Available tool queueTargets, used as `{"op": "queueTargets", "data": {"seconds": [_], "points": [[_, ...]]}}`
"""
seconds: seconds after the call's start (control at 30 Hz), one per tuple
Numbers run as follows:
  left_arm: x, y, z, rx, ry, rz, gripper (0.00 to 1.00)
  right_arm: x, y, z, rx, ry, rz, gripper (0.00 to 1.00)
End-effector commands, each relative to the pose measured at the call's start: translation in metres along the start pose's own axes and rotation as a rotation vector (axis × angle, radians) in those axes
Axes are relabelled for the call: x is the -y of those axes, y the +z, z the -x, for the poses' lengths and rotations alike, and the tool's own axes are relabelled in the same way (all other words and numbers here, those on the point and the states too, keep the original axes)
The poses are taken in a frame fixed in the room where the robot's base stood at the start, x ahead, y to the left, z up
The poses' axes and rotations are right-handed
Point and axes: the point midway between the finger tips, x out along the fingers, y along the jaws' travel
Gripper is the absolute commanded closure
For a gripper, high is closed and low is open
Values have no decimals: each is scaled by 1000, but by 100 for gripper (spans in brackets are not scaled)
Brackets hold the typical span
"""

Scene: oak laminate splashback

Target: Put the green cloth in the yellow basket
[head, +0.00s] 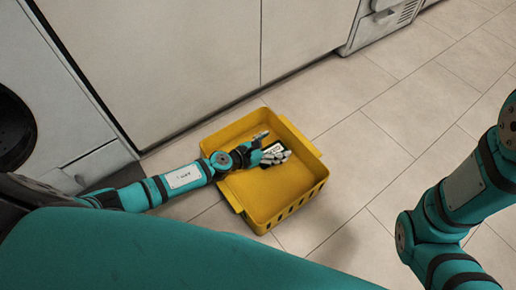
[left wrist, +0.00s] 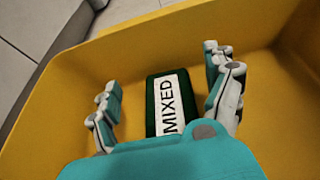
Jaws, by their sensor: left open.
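The yellow basket (head: 303,183) stands on the floor by the white cabinet fronts. My left gripper (head: 272,146) reaches over its left side into it, with fingers spread. In the left wrist view, a dark green rectangular piece (left wrist: 151,108) with a white label reading MIXED lies between the fingers, with gaps on both sides. It looks like the folded green cloth, lying flat against the yellow basket (left wrist: 75,95). In the head view it is small and partly hidden by the fingers. My right gripper is out of view; only part of that arm shows at the right.
White cabinet fronts (head: 165,60) border the basket at the back left. An appliance with a vent (head: 392,22) stands at the top. The tiled floor (head: 375,140) right of the basket is clear.

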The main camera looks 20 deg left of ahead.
Motion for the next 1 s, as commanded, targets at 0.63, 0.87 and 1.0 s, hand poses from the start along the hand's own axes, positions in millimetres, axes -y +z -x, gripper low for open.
{"op": "queueTargets", "data": {"seconds": [0.63, 0.87, 1.0], "points": [[0, 2, 117, 0, 0, 1, 14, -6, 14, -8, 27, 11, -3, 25], [0, 2, 121, 1, 0, -1, 14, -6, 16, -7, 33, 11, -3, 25], [1, 9, 119, 14, -2, 14, 14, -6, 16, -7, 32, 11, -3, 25]]}}
